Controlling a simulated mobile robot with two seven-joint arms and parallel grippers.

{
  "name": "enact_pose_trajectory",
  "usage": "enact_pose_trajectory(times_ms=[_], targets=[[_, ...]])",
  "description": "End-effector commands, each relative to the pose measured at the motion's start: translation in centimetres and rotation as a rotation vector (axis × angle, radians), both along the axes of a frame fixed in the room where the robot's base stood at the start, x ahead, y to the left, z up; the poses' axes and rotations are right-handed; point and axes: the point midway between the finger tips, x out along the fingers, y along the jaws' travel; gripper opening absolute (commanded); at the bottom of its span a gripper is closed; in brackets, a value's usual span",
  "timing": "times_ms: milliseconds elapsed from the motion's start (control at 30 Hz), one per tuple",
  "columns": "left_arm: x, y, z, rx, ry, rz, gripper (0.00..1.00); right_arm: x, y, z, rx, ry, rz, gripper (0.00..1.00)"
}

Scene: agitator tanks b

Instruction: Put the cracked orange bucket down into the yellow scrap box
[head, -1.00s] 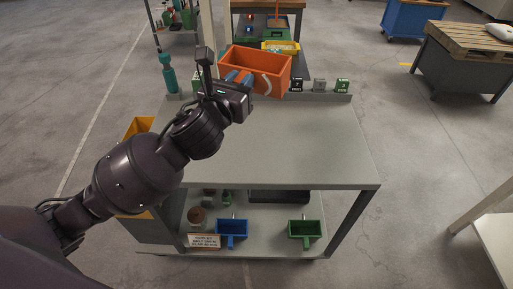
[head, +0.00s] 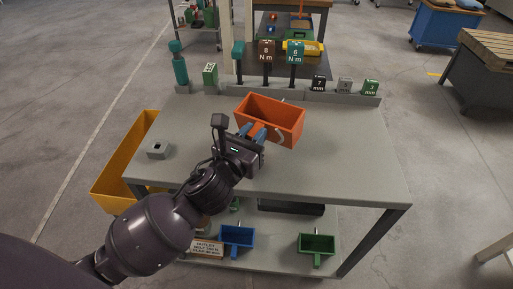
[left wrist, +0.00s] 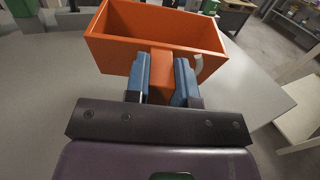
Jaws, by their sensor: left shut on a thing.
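The orange bucket (head: 270,117) is an open rectangular box with a pale curved crack mark on its near side. In the head view it is over the grey table top, toward the back. My left gripper (head: 257,133) is shut on the orange tab on the bucket's side. The left wrist view shows the two blue fingers (left wrist: 161,80) on both sides of that tab, with the bucket (left wrist: 155,40) upright beyond them. The yellow scrap box (head: 118,175) stands at the table's left side, below the top, partly hidden by the table. My right gripper is not in view.
The grey table (head: 330,165) has a small grey block (head: 158,149) at its left. Tools and labelled blocks (head: 318,84) line the back edge. A blue bin (head: 237,237) and a green bin (head: 317,244) sit on the lower shelf. The right of the top is clear.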

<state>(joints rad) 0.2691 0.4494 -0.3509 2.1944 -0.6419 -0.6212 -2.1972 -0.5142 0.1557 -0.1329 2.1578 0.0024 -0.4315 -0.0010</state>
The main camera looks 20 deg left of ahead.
Motion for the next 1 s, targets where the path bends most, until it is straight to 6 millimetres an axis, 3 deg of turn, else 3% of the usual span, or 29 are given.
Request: enact_pose_trajectory(times_ms=[133,400,767,800,967,1000], targets=[[0.0,0.0,-0.8,0.0,-0.001,0.0,0.0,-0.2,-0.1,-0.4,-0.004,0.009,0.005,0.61],[0.0,0.0,-4.5,0.0,0.005,0.001,0.0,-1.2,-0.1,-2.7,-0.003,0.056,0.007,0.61],[0.0,0.0,-4.3,0.001,-0.003,0.0,0.0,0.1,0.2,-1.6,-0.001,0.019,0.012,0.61],[0.0,0.0,-4.5,0.001,-0.001,0.0,0.25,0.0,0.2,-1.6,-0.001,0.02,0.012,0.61],[0.0,0.0,-4.4,0.0,-0.002,0.0,0.49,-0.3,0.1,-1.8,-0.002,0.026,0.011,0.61],[0.0,0.0,-4.4,0.0,-0.002,0.0,0.49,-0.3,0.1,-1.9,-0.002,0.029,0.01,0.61]])
